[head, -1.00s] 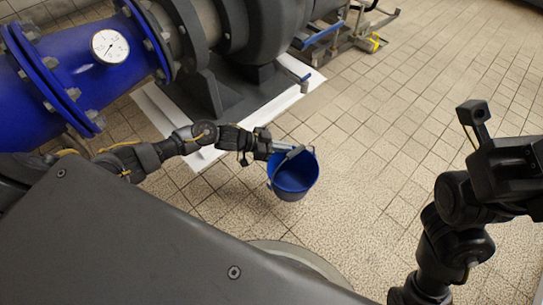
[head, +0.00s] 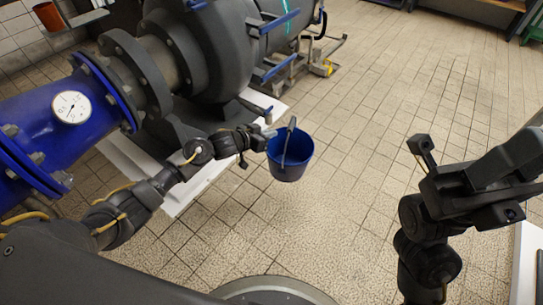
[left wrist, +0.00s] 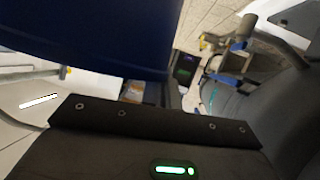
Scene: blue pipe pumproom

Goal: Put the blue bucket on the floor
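The blue bucket (head: 290,165) hangs from my left gripper (head: 268,138) in the head view, with its opening upward and its grey handle (head: 290,140) raised across it. The gripper is shut at the handle side of the bucket; the exact grip is too small to make out. The bucket looks held above the tiled floor (head: 330,220), its height unclear. In the left wrist view the bucket's dark blue side (left wrist: 90,35) fills the upper left and the fingertips are hidden. My right gripper (head: 480,190) is at the right, bucket-free; its fingers are unclear.
The big grey pump (head: 205,55) and blue pipe (head: 35,135) with a gauge (head: 72,107) stand at the left on a white-edged base (head: 190,195). An orange bucket (head: 48,16) is at the far upper left. Open tiled floor lies right of the blue bucket.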

